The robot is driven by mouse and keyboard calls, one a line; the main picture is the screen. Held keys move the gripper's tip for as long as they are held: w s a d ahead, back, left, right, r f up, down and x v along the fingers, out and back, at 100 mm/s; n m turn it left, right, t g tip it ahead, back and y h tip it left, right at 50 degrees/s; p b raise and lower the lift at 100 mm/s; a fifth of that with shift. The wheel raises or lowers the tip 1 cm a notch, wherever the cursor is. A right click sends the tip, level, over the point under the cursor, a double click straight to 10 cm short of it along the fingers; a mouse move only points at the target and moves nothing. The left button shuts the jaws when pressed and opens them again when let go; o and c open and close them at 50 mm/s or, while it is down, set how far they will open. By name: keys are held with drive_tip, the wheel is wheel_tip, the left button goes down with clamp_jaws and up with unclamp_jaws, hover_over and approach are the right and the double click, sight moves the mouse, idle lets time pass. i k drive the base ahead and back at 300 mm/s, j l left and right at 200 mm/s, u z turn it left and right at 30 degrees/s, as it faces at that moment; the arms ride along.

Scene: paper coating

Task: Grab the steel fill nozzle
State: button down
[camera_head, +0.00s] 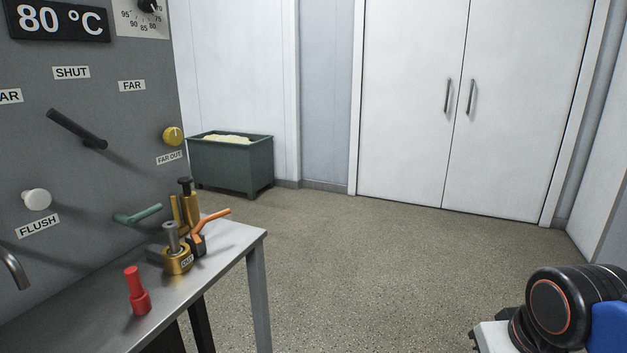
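A curved grey steel spout (13,268) sticks out of the grey panel at the left edge and bends downward. It looks like the fill nozzle, and its left side is cut off by the frame. Part of my arm (552,306) shows at the lower right, well apart from the bench. My gripper is not in view.
The bench (225,244) also holds a red plug-like piece (138,292), an orange-handled valve (212,224) and a taller brass fitting (186,206). Levers and knobs jut from the panel (75,190). A green bin (232,165) stands behind. The floor (370,270) is clear up to the closed double doors (470,100).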

sight(170, 227)
drive_tip(key=u, duration=1.25)
